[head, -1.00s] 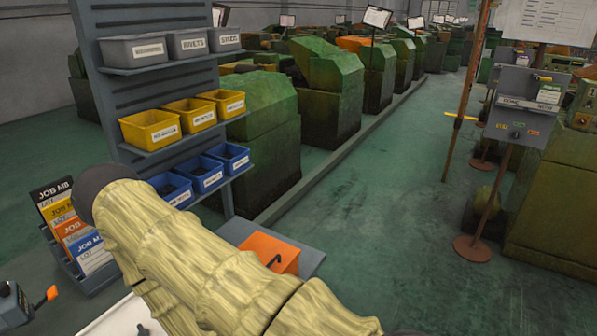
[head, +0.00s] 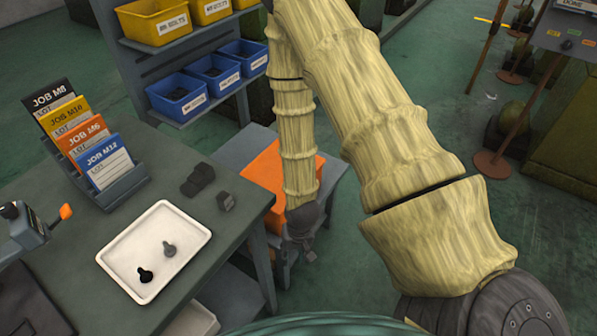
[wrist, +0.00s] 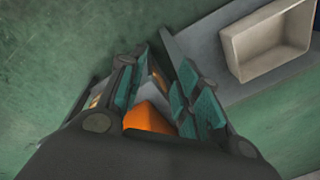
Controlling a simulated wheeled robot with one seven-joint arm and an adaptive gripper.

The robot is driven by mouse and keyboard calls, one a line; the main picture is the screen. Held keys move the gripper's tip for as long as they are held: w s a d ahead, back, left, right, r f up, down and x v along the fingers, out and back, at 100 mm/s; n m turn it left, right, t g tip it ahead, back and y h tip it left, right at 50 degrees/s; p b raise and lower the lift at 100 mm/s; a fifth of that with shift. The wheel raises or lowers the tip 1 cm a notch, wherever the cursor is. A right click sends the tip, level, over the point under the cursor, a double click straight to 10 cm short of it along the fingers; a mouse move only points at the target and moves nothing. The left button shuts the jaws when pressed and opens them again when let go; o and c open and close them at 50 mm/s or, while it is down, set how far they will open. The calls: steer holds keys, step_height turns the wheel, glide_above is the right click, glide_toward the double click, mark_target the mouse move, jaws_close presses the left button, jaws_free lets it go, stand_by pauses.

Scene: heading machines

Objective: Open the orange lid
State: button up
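The orange lid (head: 262,175) belongs to a box-like thing on a low grey stand beside the workbench. My forearm crosses in front of it and hides its middle; the dark handle seen on it earlier is hidden. My gripper (head: 308,248) hangs at the near edge of the orange thing in the head view; I cannot tell whether they touch. In the wrist view, my gripper (wrist: 158,75) has its teal-padded fingers apart. An orange surface (wrist: 148,117) shows between them, and I see nothing held.
The grey workbench (head: 165,165) carries a white tray (head: 190,226) with two bolts, a card rack (head: 118,188) and dark blocks. A bin rack (head: 150,65) stands behind. A pale bin (wrist: 240,50) sits right of the fingers in the wrist view.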

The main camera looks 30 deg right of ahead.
steer(key=w+d+r+m+b, duration=0.2)
steer(key=w+d+r, duration=0.1)
steer(key=w, duration=0.3)
steer(key=w+d+r+m+b, duration=0.2)
steer(key=w+d+r, duration=0.2)
steer(key=w, duration=0.1)
steer(key=w+d+r+m+t+b, duration=0.1)
steer(key=w+d+r+b, duration=0.1)
steer(key=w, duration=0.4)
steer(key=shift+w+d+r+m, duration=0.2)
steer(key=shift+d+r, duration=0.25)
steer(key=shift+d, duration=0.2)
steer(key=shift+w+d+r+m, duration=0.1)
steer(key=shift+d+r+m, duration=0.1)
steer(key=shift+d+r, duration=0.35)
steer(key=w+d+r+m+b, duration=0.2)
steer(key=w+d+r+m, duration=0.1)
steer(key=d+r, duration=0.4)
steer(key=shift+w+a+f, duration=0.15)
steer(key=shift+w+f, duration=0.2)
steer(key=shift+f, duration=1.45)
steer(key=shift+w+a+f, duration=0.2)
steer(key=shift+w+f, duration=0.2)
steer(key=shift+f, duration=1.4)
steer(key=shift+w+a+f, duration=0.15)
steer(key=shift+w+f, duration=0.2)
steer(key=shift+f, duration=1.45)
